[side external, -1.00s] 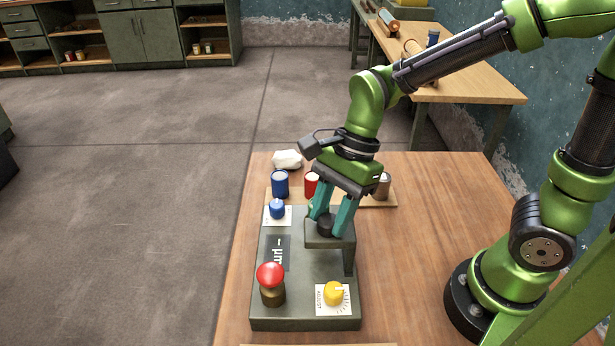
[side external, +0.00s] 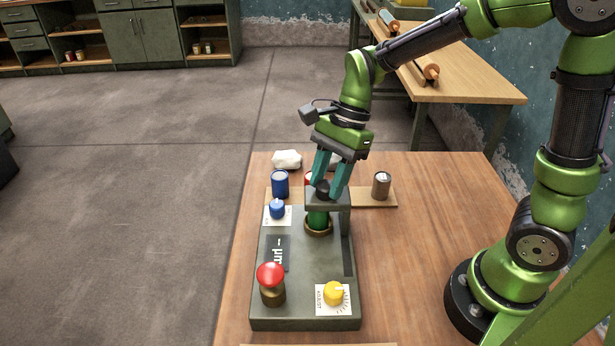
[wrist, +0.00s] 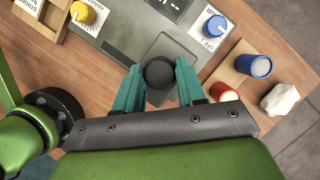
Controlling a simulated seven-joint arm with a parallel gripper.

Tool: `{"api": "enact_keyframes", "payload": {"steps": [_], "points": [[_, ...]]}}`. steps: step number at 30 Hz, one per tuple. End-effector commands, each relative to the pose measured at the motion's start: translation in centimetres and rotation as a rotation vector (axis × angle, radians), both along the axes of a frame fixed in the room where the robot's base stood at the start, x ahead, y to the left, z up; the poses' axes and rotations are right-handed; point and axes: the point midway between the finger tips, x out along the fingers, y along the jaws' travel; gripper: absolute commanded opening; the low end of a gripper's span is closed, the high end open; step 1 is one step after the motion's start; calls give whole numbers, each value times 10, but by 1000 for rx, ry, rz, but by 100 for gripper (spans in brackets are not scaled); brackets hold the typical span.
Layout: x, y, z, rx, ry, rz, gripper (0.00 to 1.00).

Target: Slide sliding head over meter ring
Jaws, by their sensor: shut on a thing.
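The sliding head (side external: 335,200) is a grey block with a black knob on top. It stands on the grey instrument panel (side external: 310,300), near its back. My gripper (side external: 326,188) is shut on the black knob; the teal fingers hold it from both sides in the wrist view (wrist: 158,76). A brass ring (side external: 318,230) sits around a green upright piece (side external: 318,218) on the panel, just in front of the head in the side view. The head partly covers the green piece there. I cannot tell whether head and green piece touch. The wrist view hides the ring.
A red mushroom button (side external: 270,276), yellow knob (side external: 333,293) and blue knob (side external: 277,209) rise from the panel. Behind stand a blue can (side external: 280,184), a brown can (side external: 381,185) and a white rag (side external: 287,159). A red can (wrist: 224,92) is near my fingers. Right table area is clear.

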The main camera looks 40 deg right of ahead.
Motion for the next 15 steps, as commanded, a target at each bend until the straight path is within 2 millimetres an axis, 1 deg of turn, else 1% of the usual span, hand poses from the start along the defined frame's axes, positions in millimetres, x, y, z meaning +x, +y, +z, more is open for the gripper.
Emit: {"api": "enact_keyframes", "payload": {"steps": [1, 5, 6, 9, 10, 15], "points": [[5, -4, 1, -6, -17, -6, 0], [6, -5, 1, -8, -20, -7, 0], [6, -5, 1, -9, -21, -8, 45], [5, -5, 1, -8, -19, -7, 61], [5, -5, 1, -8, -18, -6, 65], [4, -3, 1, -6, -14, -5, 65]]}}
